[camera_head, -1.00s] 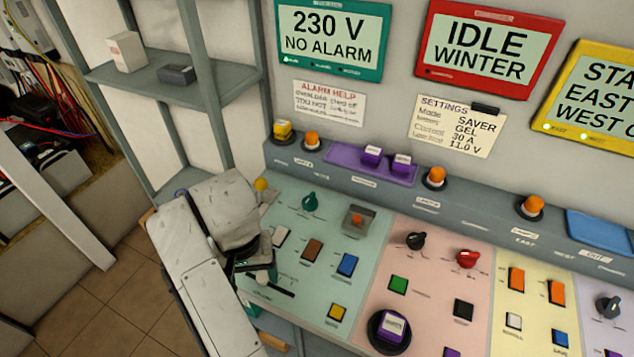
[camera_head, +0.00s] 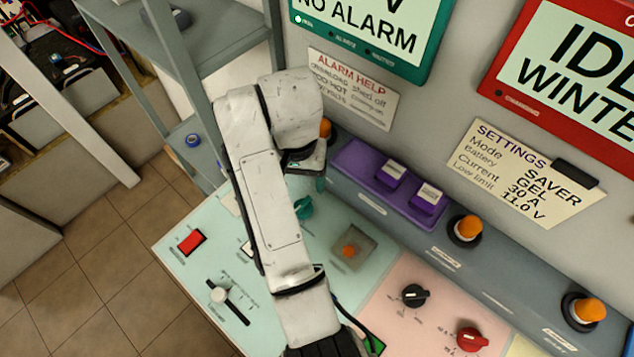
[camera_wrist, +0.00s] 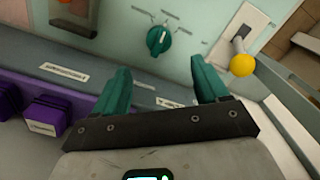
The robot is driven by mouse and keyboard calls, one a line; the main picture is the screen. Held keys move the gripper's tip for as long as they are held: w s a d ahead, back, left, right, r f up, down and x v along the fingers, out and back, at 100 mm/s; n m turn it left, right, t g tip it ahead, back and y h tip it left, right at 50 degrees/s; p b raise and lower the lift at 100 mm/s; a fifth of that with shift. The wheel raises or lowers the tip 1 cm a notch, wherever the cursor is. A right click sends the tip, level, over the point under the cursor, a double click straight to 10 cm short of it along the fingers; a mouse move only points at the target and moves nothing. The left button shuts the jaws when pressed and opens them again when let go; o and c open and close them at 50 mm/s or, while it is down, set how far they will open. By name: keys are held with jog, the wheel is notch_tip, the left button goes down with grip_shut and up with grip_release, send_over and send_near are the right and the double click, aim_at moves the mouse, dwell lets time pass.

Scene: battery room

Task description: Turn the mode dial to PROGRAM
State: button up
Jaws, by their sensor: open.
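A teal dial (camera_head: 303,207) sits on the pale green panel (camera_head: 185,282), partly behind my arm. In the wrist view the teal dial (camera_wrist: 158,42) shows whole, with a pointer and small marks around it. My gripper (camera_wrist: 159,66) is open and empty, its two teal fingers spread. The dial lies beyond the gap between them, apart from both. In the head view my gripper (camera_head: 317,184) is mostly hidden by my wrist. A black dial (camera_head: 414,295) and a red dial (camera_head: 472,339) are on the pink panel. Dial labels are too small to read.
A lever with a yellow ball (camera_wrist: 242,65) stands near the right finger in the wrist view. Orange lamps (camera_head: 467,229) and a purple tray (camera_head: 352,166) with purple blocks line the ledge. A settings note (camera_head: 515,168) reads Mode SAVER. Shelves (camera_head: 178,72) stand left.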

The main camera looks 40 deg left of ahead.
jog(key=shift+w+f, duration=0.15)
jog(key=shift+f, duration=0.15)
notch_tip(320, 180, down, 10)
jog(key=shift+f, duration=0.1)
dwell(0.3)
jog(key=c, duration=1.1)
jog(key=shift+o, duration=0.2)
